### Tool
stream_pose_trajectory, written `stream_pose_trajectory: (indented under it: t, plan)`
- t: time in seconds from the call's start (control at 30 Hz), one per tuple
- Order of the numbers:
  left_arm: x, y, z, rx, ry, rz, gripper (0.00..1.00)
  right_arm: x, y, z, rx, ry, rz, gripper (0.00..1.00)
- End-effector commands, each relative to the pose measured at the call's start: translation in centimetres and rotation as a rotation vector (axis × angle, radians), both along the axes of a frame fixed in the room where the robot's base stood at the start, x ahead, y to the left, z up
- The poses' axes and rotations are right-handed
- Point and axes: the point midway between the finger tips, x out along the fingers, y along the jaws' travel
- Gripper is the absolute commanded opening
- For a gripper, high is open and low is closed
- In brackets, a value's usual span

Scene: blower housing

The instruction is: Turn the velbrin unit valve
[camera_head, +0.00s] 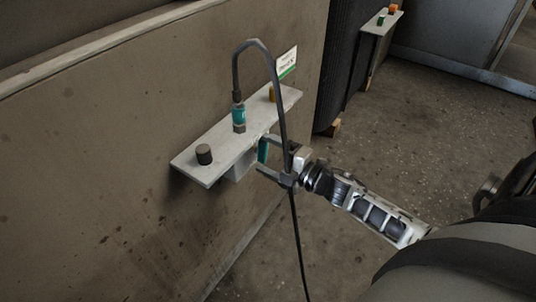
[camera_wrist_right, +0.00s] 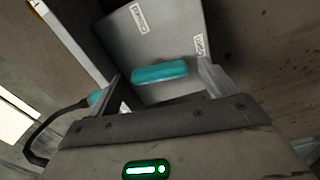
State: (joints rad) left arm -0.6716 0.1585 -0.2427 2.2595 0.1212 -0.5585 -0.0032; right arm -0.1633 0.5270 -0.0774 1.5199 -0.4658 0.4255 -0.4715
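The valve shows as a teal handle (camera_head: 263,150) on a grey box (camera_head: 240,167) under a wall-mounted metal plate. In the right wrist view the teal handle (camera_wrist_right: 160,72) lies nearly level across the picture, on the box face (camera_wrist_right: 165,40) with two small labels. My right gripper (camera_head: 270,157) is in front of the handle, fingers open and spread to either side. In the wrist view a gap shows between each fingertip and the handle's ends, with my right gripper (camera_wrist_right: 162,85) empty. Whether a finger touches the handle cannot be told. My left gripper is not in view.
A black hose (camera_head: 236,70) loops from the fitting and hangs across my right gripper. A sign (camera_head: 287,62) stands behind.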

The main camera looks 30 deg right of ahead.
Motion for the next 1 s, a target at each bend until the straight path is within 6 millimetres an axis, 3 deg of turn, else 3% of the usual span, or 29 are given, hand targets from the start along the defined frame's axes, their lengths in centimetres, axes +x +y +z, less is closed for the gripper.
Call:
stream_pose_trajectory:
  t: [0.27,0.8,1.0]
  plan:
    - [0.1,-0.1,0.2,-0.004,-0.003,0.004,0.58,-0.8,-0.4,0.0,0.000,0.002,-0.002,0.84]
    - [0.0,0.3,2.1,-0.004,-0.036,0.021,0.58,-11.7,-4.8,0.0,0.001,0.004,-0.002,0.84]
    - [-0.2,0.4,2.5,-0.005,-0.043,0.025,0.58,-14.1,-5.8,0.0,0.000,0.001,-0.001,0.84]
